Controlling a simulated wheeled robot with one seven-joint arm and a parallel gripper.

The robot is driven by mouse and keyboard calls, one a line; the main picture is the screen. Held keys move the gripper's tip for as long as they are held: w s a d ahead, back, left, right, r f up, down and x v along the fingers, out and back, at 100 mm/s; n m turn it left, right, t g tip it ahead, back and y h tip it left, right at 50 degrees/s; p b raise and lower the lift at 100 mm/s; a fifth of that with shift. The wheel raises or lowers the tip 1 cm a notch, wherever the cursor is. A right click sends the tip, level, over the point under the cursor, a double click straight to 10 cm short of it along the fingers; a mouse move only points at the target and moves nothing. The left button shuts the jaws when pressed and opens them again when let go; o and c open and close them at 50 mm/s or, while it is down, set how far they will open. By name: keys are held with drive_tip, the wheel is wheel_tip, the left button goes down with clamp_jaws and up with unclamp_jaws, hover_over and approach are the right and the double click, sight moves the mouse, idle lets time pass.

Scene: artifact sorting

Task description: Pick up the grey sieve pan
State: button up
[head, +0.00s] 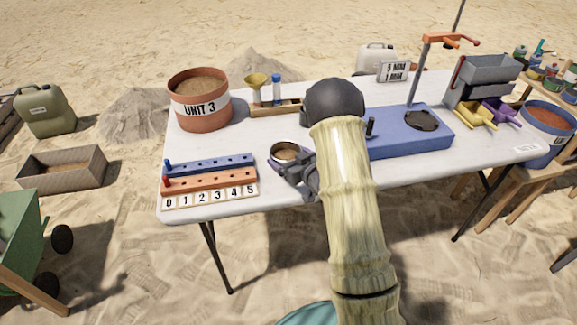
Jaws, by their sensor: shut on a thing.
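The grey sieve pan (286,152) is a small round pan with a grey rim and a brown inside. It is at the front middle of the white table (225,210), right of the peg board. My gripper (290,168) is at its near right side and is shut on it. My arm comes in from the bottom right and covers part of the table behind. I cannot tell whether the pan touches the table or is just above it.
A peg board (210,178) with numbers lies to the left. Behind are a "UNIT 3" bucket (200,106) and a rack with a funnel (257,82). A blue base with a post (410,145) and a grey hopper (488,75) stand to the right.

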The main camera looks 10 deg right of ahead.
wheel_tip(320, 180, up, 4)
drive_tip(key=shift+r, duration=0.2)
drive_tip(key=shift+w, duration=0.1)
idle(0.7)
